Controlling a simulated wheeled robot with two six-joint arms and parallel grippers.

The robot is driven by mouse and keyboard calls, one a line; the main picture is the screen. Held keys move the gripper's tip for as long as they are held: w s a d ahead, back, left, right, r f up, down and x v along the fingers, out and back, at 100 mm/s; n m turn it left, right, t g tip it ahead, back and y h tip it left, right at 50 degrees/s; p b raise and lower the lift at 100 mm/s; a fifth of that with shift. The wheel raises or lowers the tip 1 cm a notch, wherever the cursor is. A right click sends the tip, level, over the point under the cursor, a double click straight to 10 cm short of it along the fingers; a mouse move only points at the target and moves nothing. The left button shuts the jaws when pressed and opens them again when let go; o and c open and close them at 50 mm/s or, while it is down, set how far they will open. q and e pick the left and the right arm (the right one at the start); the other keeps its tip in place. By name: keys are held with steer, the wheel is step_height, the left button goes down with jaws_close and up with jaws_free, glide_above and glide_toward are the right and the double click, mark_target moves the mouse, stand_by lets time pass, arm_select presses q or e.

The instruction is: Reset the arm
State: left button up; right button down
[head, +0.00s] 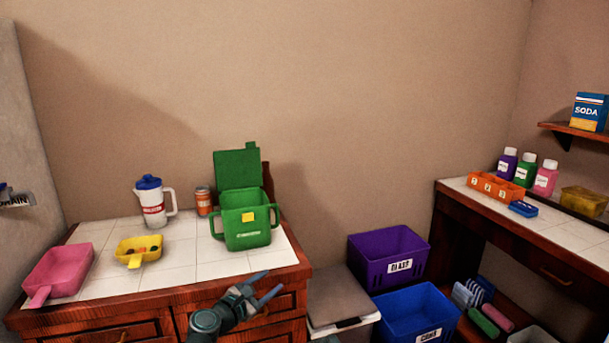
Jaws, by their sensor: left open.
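My left gripper (262,289) is in front of the left counter's drawers, just below its front edge. Its two fingers are spread apart and point up and to the right, with nothing between them. My left arm comes in from the bottom edge of the head view. My right gripper does not show. Behind the gripper, a green bin (247,222) with two side handles and a raised lid stands on the tiled counter (195,262). The gripper is apart from it.
On the counter are a pink scoop (62,270), a yellow scoop (139,249) with small items, a white pitcher (154,205) and an orange can (203,201). Purple (388,254) and blue (415,312) crates stand right of it. A second counter (462,188) holds bottles.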

arm_select(q)
steer(key=s+d+f+m+g, duration=0.9)
steer(key=s+d+f+m, duration=0.25)
steer(key=m, duration=0.45)
steer(key=s+a+f+m+g+y, duration=0.3)
steer(key=s+a+m+y, duration=0.15)
steer(key=s+m, duration=0.2)
steer(key=s+a+f+m+g+y, duration=0.2)
steer(key=s+a+f+m+y, duration=0.1)
steer(key=s+f+m+y, duration=0.25)
step_height(320, 180, up, 19)
steer(key=s+p, duration=0.1)
steer(key=p, duration=1.6)
steer(key=shift+a+f+h, duration=0.2)
steer(key=shift+h, duration=0.2)
